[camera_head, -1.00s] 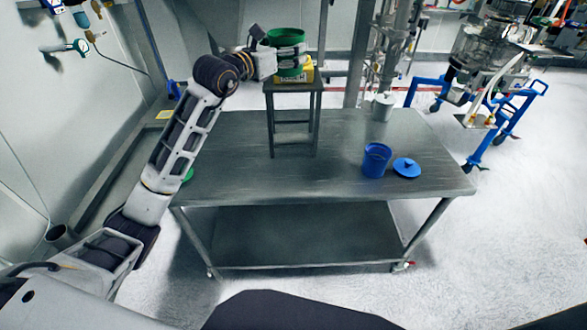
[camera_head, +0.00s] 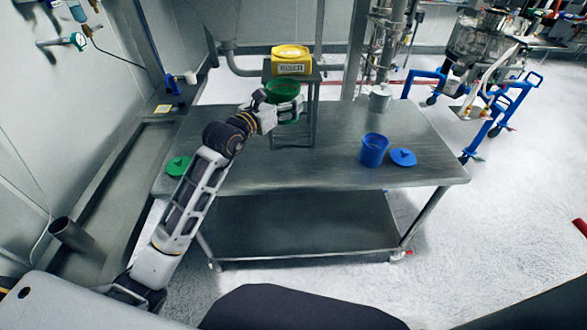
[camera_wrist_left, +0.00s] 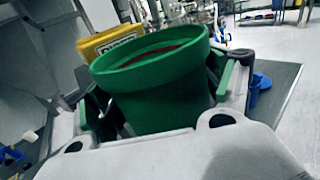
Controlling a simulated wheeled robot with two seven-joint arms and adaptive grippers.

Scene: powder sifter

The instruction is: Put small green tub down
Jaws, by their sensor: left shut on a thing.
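The small green tub (camera_head: 284,89) is held in my left gripper (camera_head: 284,106), in front of the small metal stand in the head view. In the left wrist view the green tub (camera_wrist_left: 155,85) sits upright but slightly tilted in the picture, between the two fingers of the left gripper (camera_wrist_left: 165,110). Something reddish shows just inside its rim. The tub appears to be above the table (camera_head: 340,160); the exact gap under it is hidden by the gripper. My right gripper is not in view.
A yellow container (camera_head: 291,60) stands on the metal stand (camera_head: 304,130). A green lid (camera_head: 178,166) lies at the left edge. The table's front middle is clear.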

